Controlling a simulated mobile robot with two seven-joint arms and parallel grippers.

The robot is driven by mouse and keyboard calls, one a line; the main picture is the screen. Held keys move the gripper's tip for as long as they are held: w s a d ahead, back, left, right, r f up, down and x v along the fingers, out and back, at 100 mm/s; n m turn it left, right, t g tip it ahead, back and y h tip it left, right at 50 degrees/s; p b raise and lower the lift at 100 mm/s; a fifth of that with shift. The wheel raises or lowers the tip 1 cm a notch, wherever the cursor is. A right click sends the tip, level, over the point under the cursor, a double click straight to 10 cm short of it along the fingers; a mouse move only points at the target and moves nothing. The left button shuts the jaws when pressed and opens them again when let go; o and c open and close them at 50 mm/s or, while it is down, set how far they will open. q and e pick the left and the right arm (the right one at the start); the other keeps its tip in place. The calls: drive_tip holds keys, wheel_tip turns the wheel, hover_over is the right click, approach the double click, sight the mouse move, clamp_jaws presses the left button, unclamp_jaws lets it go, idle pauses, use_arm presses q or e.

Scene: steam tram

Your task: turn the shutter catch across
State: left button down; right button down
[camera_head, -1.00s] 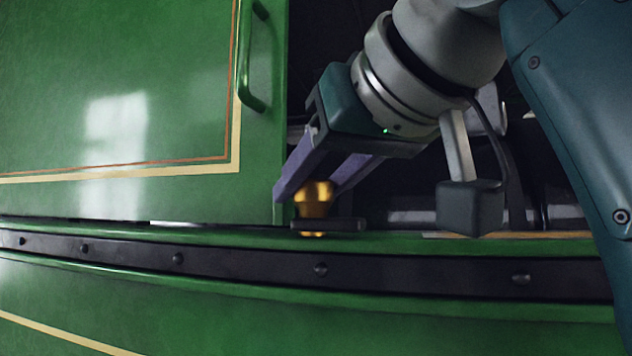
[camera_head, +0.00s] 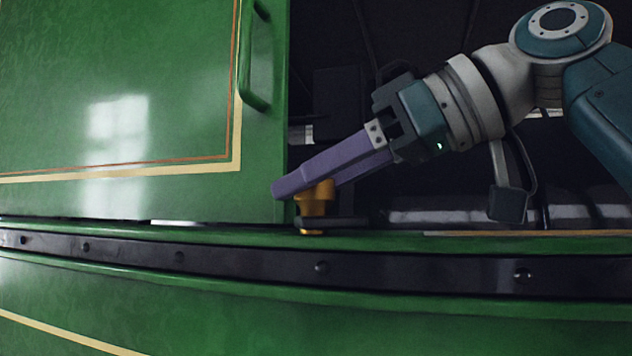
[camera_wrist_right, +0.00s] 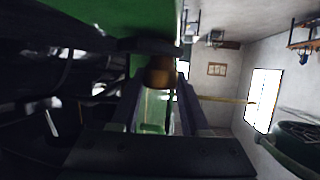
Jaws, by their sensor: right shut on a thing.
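The shutter catch is a brass knob (camera_head: 316,203) on a dark bar (camera_head: 345,222), sitting on the green ledge just right of the shutter's lower corner. My right gripper (camera_head: 300,188) reaches in from the right, with its purple fingers shut on the knob. The near finger hides part of the knob's top. In the right wrist view the brass knob (camera_wrist_right: 160,72) shows between the two fingertips. The green shutter (camera_head: 120,100) has cream and orange lining and stands left of the catch. My left gripper is not in view.
A green handle (camera_head: 250,60) stands out from the shutter's right edge, above my fingers. A dark riveted strip (camera_head: 320,268) runs below the ledge. The opening right of the shutter is dark, with my right arm in front of it.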

drive_tip(key=shift+w+n+g+y, duration=0.1)
drive_tip(key=shift+n+g+y, duration=0.6)
drive_tip(key=shift+n+g, duration=1)
drive_tip(key=shift+g, duration=0.3)
drive_tip(key=shift+c, duration=2)
unclamp_jaws()
drive_tip(key=b+v, duration=0.3)
drive_tip(key=b, duration=0.1)
drive_tip(key=shift+d+f+b, duration=0.2)
drive_tip(key=shift+d+b, duration=0.1)
drive_tip(key=shift+d, duration=0.25)
drive_tip(key=b+v, duration=0.1)
drive_tip(key=v, duration=0.1)
drive_tip(key=b+v, duration=0.1)
drive_tip(key=v, duration=0.2)
drive_tip(key=shift+d+r+b, duration=0.1)
drive_tip(key=shift+r+b, duration=0.2)
drive_tip(key=shift+r, duration=0.1)
drive_tip(key=shift+s+d+r, duration=0.2)
drive_tip(key=shift+s, duration=0.05)
